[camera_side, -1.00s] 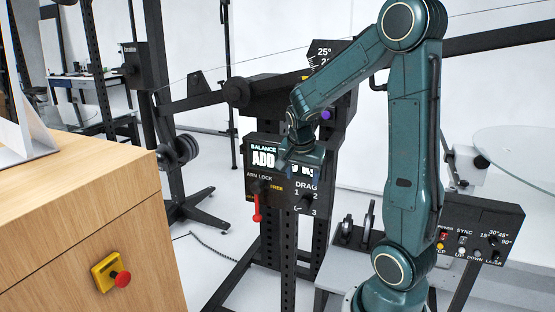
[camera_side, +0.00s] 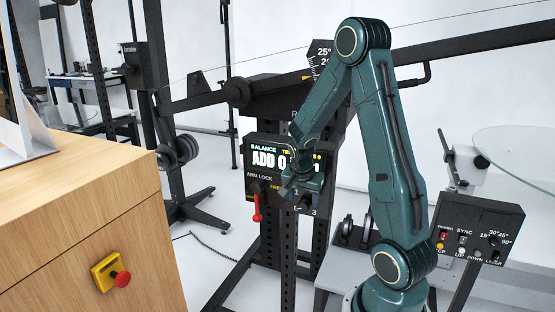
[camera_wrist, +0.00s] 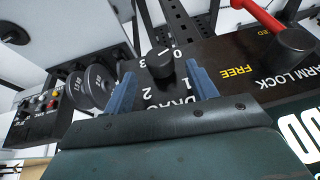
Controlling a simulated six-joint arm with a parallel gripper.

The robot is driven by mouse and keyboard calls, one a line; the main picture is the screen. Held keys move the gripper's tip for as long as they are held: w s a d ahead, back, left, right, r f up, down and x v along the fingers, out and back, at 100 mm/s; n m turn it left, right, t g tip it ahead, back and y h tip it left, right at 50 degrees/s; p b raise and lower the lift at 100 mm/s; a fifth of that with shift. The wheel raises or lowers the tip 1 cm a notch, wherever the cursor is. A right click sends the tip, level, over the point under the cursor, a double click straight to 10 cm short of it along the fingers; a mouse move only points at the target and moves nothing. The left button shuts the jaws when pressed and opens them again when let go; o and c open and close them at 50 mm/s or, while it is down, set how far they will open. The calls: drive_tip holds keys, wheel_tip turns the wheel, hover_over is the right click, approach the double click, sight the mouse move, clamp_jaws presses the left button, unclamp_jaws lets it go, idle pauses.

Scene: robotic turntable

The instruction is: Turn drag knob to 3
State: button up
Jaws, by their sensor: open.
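The drag knob (camera_wrist: 160,63) is a round black knob on the dark panel, with white numbers 0, 1, 2 and 3 around it and the word DRAG beside it. I cannot tell for sure which number it points to. In the wrist view, the two blue fingers of my gripper (camera_wrist: 159,70) are open, one to each side of the knob, with gaps visible between them and it. In the side view, my gripper (camera_side: 301,190) is in front of the panel (camera_side: 262,143) and hides the knob and most of the DRAG label.
The red arm lock lever (camera_side: 257,206) hangs left of the drag area; it also shows in the wrist view (camera_wrist: 262,17). A second control box (camera_side: 478,228) stands at right. A wooden cabinet (camera_side: 70,210) with an emergency stop button (camera_side: 122,279) is at left.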

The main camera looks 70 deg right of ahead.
sight(303, 202)
drive_tip(key=shift+x, duration=1.8)
drive_tip(key=c, duration=1)
